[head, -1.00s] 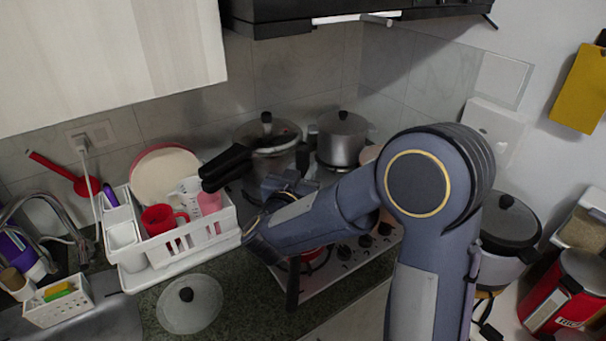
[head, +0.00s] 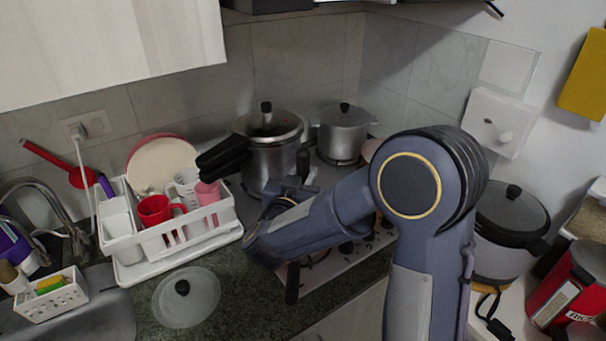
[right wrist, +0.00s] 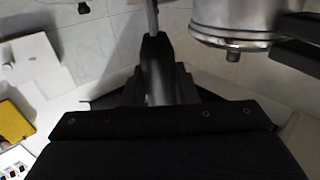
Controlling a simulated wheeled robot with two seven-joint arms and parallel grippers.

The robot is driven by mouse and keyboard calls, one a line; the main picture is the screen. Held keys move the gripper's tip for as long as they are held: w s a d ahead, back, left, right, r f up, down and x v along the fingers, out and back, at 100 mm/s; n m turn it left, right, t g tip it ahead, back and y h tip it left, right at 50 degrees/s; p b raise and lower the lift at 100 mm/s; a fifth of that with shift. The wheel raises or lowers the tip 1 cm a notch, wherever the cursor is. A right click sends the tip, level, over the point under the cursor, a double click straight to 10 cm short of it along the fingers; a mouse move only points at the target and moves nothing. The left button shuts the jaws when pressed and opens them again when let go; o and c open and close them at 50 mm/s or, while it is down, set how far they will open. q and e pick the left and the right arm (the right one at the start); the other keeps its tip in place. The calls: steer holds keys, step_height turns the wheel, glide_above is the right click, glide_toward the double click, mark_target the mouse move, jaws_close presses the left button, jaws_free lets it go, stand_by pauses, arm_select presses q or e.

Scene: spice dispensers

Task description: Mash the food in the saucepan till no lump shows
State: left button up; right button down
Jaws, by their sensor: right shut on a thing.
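My right gripper (head: 292,188) is partly hidden behind my own forearm, above the stove. In the right wrist view my gripper (right wrist: 157,85) is shut on a dark handle (right wrist: 155,52) with a thin grey metal shaft (right wrist: 152,18), which looks like the masher. The masher's head is out of sight. A black handle (head: 292,283), which looks like the saucepan's, sticks out towards the front below my forearm. The saucepan's body and its food are hidden by my arm, so I cannot see any lumps. My left gripper is not in view.
A pressure cooker (head: 272,160) and a lidded pot (head: 343,138) stand behind my gripper, close to it. A white dish rack (head: 190,238) with cups is at left, with a glass lid (head: 186,305) before it. A rice cooker (head: 508,235) stands at right.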

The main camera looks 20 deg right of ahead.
mark_target(301, 162)
step_height(301, 162, up, 5)
steer(key=p, duration=0.4)
steer(key=shift+f, duration=0.25)
steer(key=a, duration=0.3)
steer(key=shift+s+a, duration=0.1)
steer(key=shift+s, duration=0.15)
steer(key=shift+f, duration=0.1)
